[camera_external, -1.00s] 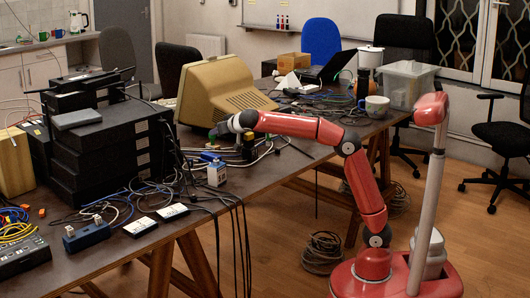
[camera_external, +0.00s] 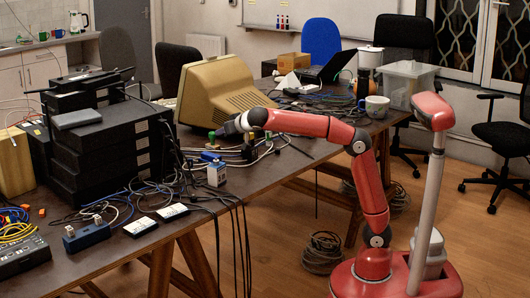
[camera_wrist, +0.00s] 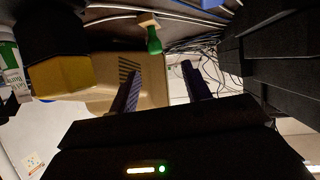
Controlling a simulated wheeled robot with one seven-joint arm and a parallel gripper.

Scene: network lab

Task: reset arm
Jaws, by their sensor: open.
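My red arm reaches left over the long dark table (camera_external: 275,178). My gripper (camera_external: 226,130) is in front of the beige CRT monitor (camera_external: 222,92), above the table. In the wrist view my gripper (camera_wrist: 163,82) has its two dark fingers spread apart. Nothing shows held between them. A small green piece on a tan block (camera_wrist: 153,36) shows beyond the fingers, with the beige monitor behind it. In the external view the fingertips are small and partly merge with the dark background.
Black stacked equipment (camera_external: 112,150) stands left of the gripper. Loose cables and a small white-and-blue box (camera_external: 216,174) lie below the arm. Open air lies above the table's front edge.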

